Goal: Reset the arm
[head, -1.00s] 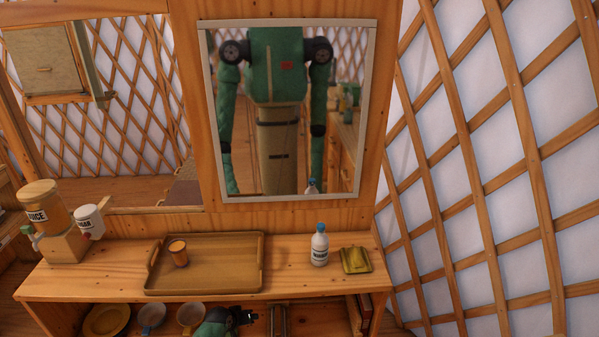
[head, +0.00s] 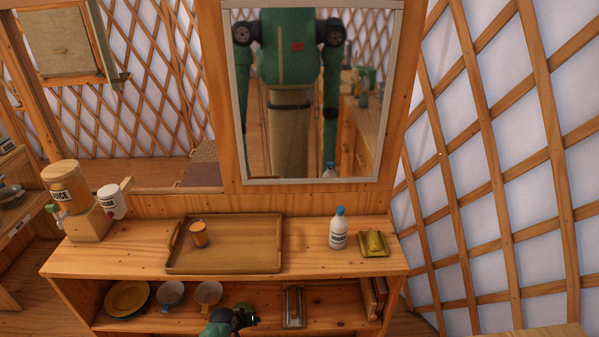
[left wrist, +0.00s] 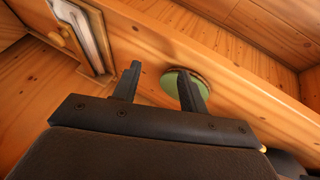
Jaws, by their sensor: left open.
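My left arm comes in at the bottom of the head view, with the left gripper (head: 248,319) at the front of the cabinet's lower shelf. In the left wrist view the left gripper (left wrist: 160,83) has its two dark fingers apart, with nothing held between them. A round green disc (left wrist: 172,82) shows beyond the fingers, partly hidden by one of them. My right gripper is not seen directly; the mirror (head: 392,100) reflects my green body and parts of my arms.
The lower shelf holds a yellow plate (head: 127,297), two mugs and a narrow holder (head: 294,306).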

